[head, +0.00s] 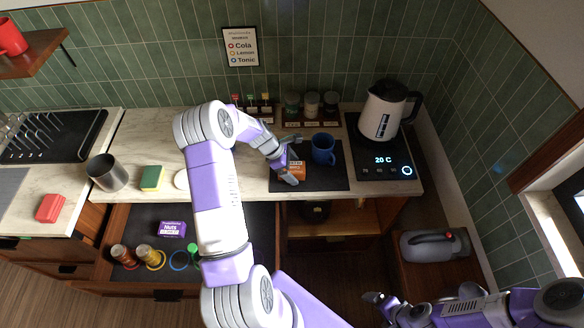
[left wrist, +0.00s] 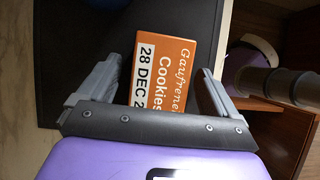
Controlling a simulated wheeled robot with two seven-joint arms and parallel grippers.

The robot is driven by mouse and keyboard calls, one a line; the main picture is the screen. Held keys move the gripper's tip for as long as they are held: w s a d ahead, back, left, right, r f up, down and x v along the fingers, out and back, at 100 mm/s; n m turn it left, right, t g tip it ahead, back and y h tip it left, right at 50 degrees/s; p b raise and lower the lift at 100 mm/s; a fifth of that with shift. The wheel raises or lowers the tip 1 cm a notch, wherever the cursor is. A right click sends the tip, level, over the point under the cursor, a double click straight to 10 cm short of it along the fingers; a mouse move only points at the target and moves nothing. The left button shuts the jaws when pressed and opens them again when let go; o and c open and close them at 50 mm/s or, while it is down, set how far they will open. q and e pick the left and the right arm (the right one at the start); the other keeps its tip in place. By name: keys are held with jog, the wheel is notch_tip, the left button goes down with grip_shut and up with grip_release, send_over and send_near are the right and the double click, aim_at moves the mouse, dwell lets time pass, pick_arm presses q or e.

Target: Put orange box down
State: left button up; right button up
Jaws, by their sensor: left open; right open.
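The orange box (head: 298,168), labelled "Gaufrenel Cookies" with a date in the left wrist view (left wrist: 168,62), rests on the dark mat (head: 332,180) on the counter. My left gripper (head: 289,174) is open at the box. In the left wrist view its two fingers (left wrist: 158,75) stand on either side of the box, with visible gaps. Part of the box is hidden by the gripper body. My right gripper (head: 376,303) is open and empty, low at the front right, away from the counter.
A blue mug (head: 323,149) stands on the mat right of the box. A kettle (head: 384,110) sits on its base further right. Jars (head: 311,104) line the wall behind. An open drawer (head: 225,228) with a purple nuts box (head: 170,229) juts out below the counter.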

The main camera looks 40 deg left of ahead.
pick_arm(q)
jog(key=shift+r, duration=0.1)
jog(key=shift+a+r, duration=0.1)
jog(key=shift+r, duration=0.15)
jog(key=v, duration=1.1)
jog(key=shift+s+r, duration=0.15)
jog(key=shift+r, duration=0.15)
jog(key=shift+a+p, duration=0.1)
jog(key=shift+p, duration=0.2)
